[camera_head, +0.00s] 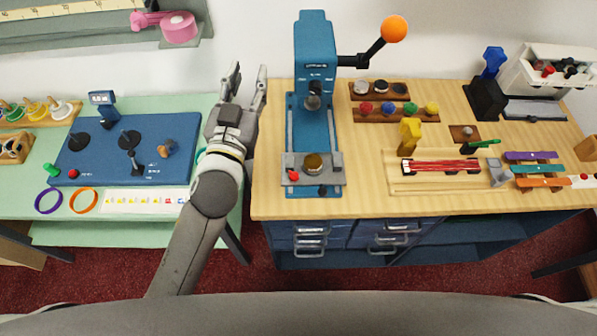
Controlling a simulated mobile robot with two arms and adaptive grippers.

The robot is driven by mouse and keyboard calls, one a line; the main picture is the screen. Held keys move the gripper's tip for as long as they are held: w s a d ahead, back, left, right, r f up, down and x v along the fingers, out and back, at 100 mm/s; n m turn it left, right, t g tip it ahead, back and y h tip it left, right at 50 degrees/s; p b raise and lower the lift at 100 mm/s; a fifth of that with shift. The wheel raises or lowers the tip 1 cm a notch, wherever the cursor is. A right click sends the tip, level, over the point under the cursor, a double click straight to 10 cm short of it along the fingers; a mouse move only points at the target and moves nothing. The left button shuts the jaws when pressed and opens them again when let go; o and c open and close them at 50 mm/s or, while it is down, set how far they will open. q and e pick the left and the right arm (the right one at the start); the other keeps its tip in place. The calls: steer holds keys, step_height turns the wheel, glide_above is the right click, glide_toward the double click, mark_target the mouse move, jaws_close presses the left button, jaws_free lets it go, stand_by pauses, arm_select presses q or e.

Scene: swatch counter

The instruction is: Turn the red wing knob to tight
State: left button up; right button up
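A blue press (317,60) stands on the wooden counter, with an orange ball (394,29) on its lever. A small red knob (293,176) sits at the left of the grey clamp plate (330,174) on the press base, beside a round brass-coloured piece (313,163). It looks like the red wing knob, but its wings and setting are too small to make out. My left gripper (248,78) is left of the press column, pointing away, with its fingers apart and nothing between them. It is clear of the knob. My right gripper is not in view.
On the green table at left, a blue board (100,160) carries black fixtures and a red button (73,174). Right of the press are a rack of coloured knobs (395,115) and a wooden tray (440,187). The counter's front strip is bare.

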arm_select(q)
steer(key=s+d+r+m+g+h, duration=0.2)
steer(key=s+d+r+m+h, duration=0.2)
steer(key=d+r+m+h, duration=0.75)
steer(key=s+d+f+m+g+h, duration=0.25)
steer(key=s+d+m+g, duration=0.25)
steer(key=d+m+g, duration=0.3)
steer(key=s+d+f+m+g+h, duration=0.25)
steer(key=s+d+m+g, duration=0.25)
steer(key=d+g, duration=0.3)
steer(key=g+y, duration=0.1)
steer(key=y, duration=1.9)
glide_above(298, 177)
step_height(298, 177, down, 21)
steer(key=shift+n, duration=0.25)
step_height(298, 177, down, 9)
steer(key=p, duration=0.3)
steer(key=shift+s, duration=0.1)
steer(key=shift+f, duration=0.45)
